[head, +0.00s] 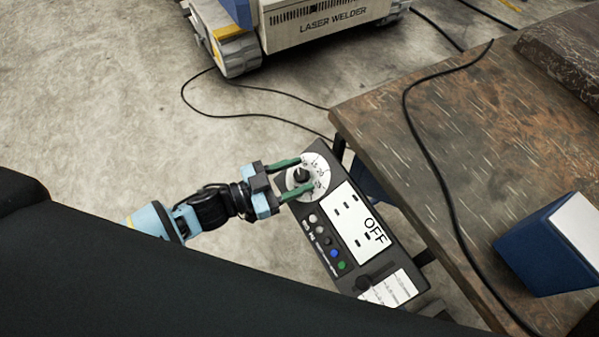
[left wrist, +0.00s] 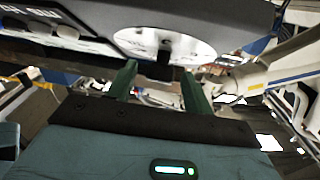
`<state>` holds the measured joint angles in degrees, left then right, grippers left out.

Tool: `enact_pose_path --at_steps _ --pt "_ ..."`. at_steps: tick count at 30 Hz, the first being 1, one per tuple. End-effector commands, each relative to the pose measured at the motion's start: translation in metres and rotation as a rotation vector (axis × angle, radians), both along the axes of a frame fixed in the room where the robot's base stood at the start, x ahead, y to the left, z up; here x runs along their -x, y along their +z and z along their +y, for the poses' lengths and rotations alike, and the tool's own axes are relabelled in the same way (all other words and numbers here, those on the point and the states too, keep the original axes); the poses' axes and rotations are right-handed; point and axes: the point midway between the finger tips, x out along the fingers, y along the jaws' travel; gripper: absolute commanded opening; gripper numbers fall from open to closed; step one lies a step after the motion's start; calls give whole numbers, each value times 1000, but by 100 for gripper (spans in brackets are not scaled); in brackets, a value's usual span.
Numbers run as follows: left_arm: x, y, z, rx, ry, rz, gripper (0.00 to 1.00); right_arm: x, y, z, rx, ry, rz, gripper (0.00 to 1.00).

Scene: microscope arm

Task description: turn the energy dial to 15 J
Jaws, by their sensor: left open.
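The energy dial (head: 302,176) is a dark knob on a white round scale at the upper end of a dark control panel (head: 327,236). The scale's pointer setting is too small to read. My right gripper is not in view.
A laser welder cart (head: 320,22) stands behind on the open concrete floor.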

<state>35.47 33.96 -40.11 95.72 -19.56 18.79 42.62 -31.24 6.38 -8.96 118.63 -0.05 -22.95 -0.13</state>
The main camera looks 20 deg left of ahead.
Motion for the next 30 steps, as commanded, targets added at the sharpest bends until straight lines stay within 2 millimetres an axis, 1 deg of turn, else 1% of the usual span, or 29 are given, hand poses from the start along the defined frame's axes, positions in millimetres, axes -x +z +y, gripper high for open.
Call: enact_pose_path --at_steps 3,12,13,23,30 --pt "-5 0 -7 1 0 -1 51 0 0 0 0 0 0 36" --pt "-7 0 -9 0 0 1 51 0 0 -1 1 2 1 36" --pt "-7 0 -9 0 0 1 50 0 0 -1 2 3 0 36" --pt "-6 0 -9 0 0 1 7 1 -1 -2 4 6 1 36" --pt "-7 0 -8 -9 -18 -9 6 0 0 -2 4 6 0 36"
